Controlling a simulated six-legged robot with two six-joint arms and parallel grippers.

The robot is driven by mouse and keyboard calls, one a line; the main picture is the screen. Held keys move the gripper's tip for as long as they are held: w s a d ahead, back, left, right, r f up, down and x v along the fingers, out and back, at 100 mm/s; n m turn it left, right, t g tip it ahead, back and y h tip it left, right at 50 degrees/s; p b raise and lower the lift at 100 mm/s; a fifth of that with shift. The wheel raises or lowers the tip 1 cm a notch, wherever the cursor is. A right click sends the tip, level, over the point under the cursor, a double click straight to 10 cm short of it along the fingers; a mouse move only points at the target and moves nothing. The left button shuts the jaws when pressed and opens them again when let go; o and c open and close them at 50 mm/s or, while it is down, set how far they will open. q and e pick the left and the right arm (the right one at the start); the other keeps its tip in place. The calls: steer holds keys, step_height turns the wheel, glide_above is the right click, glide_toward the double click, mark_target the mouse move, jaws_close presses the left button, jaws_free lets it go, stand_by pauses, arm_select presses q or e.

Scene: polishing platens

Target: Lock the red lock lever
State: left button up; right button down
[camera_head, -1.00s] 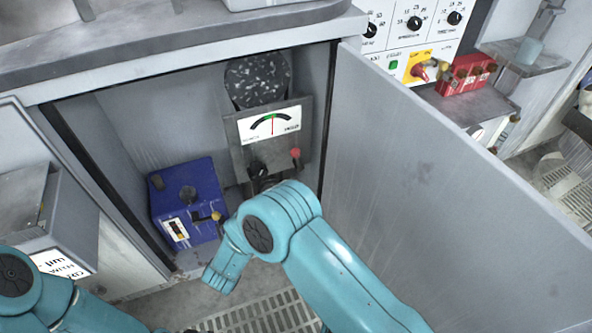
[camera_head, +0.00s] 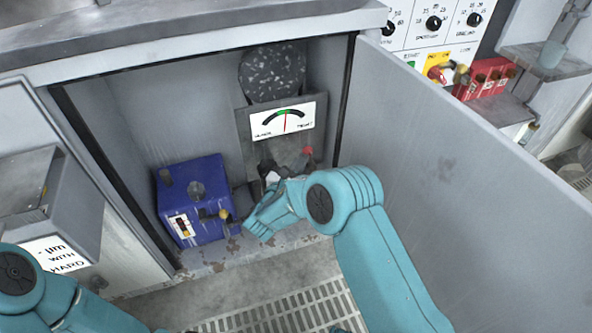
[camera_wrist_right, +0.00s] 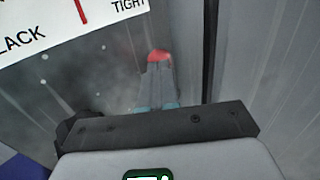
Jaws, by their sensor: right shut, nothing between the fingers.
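The red lock lever's knob (camera_head: 308,150) shows below the gauge on the grey panel inside the open cabinet. The rest of the lever is hard to make out. My right gripper (camera_head: 298,161) is at the lever, just left of and below the knob. In the right wrist view, its fingers (camera_wrist_right: 158,82) are shut side by side with nothing between them. The red knob (camera_wrist_right: 160,56) shows just beyond their tips. I cannot tell whether they touch it. My left gripper is out of view; only part of my left arm shows at the lower left.
A gauge (camera_head: 283,120) with a red needle sits above the lever. A blue box (camera_head: 195,196) with a yellow knob stands to the left. The open cabinet door (camera_head: 450,160) bounds the right side. The cabinet's lower edge runs below my right wrist.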

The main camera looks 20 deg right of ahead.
steer(key=shift+d+r+m+g+y+p, duration=0.3)
steer(key=shift+d+r+m+y+p, duration=0.05)
steer(key=shift+d+r+m+y, duration=0.2)
steer(key=shift+d+m+g+y, duration=0.25)
steer(key=shift+d+m+g, duration=0.05)
steer(key=shift+m, duration=0.05)
steer(key=shift+f, duration=0.15)
steer(key=shift+a, duration=0.15)
